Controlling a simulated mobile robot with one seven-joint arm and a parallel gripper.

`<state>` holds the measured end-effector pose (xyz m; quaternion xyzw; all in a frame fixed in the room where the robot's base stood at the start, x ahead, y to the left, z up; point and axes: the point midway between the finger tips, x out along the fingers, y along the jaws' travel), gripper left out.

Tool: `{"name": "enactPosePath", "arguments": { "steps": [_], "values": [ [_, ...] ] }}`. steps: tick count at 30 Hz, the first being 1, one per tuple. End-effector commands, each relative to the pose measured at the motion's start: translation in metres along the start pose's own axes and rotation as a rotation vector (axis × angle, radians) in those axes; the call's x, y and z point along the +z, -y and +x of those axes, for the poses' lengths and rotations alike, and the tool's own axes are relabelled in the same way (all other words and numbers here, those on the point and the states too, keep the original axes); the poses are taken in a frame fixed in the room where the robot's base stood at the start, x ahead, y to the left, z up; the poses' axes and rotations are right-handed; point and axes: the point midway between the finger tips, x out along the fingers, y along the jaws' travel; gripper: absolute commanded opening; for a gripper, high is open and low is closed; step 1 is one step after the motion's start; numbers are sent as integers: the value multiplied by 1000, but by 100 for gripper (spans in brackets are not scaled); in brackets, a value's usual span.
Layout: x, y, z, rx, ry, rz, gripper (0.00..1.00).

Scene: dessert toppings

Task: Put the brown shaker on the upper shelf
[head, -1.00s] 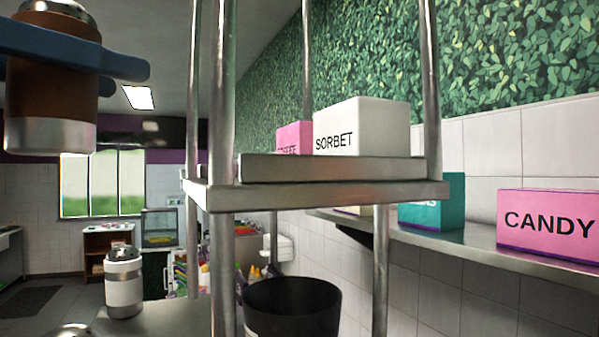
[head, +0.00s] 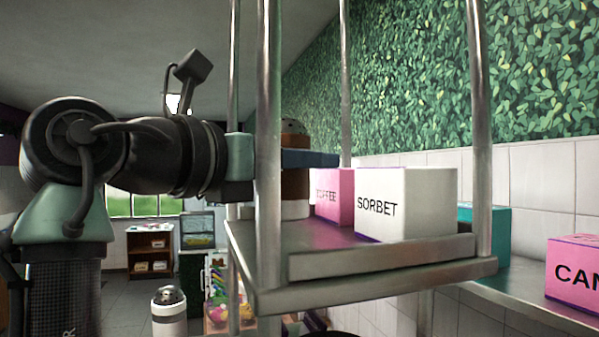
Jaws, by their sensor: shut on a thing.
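The pink toffee box (head: 333,196) and white sorbet box (head: 408,205) fill the shelf's middle and right. Metal posts (head: 268,120) stand at its corners. A white shaker (head: 169,312) stands lower left. A teal box (head: 490,232) and pink candy box (head: 575,268) sit on the wall shelf.

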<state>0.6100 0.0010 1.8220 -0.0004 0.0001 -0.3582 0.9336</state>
Motion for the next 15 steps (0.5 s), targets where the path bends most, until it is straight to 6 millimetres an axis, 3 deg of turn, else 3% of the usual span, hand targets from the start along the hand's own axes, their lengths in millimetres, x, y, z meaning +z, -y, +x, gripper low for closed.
{"name": "enactPosePath", "arguments": {
  "steps": [15],
  "values": [
    [-35,0,0,0,1,1,0]
  ]
}}
